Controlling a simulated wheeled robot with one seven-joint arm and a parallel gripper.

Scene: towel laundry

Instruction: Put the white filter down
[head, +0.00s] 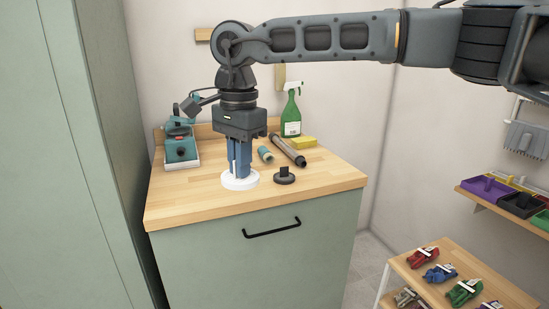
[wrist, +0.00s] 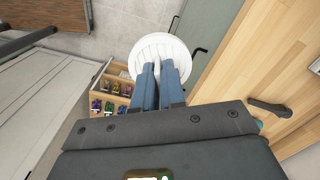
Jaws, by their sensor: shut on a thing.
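The white filter (head: 232,184) is a round white disc with an upright part between my fingers. My gripper (head: 240,172) points down with its blue fingers shut on that part. In the head view the filter appears over the front part of the wooden counter (head: 200,198); I cannot tell whether it touches the wood. In the wrist view the ribbed disc of the filter (wrist: 160,42) lies beyond my fingertips (wrist: 160,68), and the counter (wrist: 235,75) is to its right.
A black round part with a knob (head: 285,177) stands just right of the filter. Behind are a grey tube (head: 288,151), a teal cylinder (head: 265,154), a yellow sponge (head: 304,142), a green spray bottle (head: 291,118) and a teal machine (head: 180,148). The counter's front left is clear.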

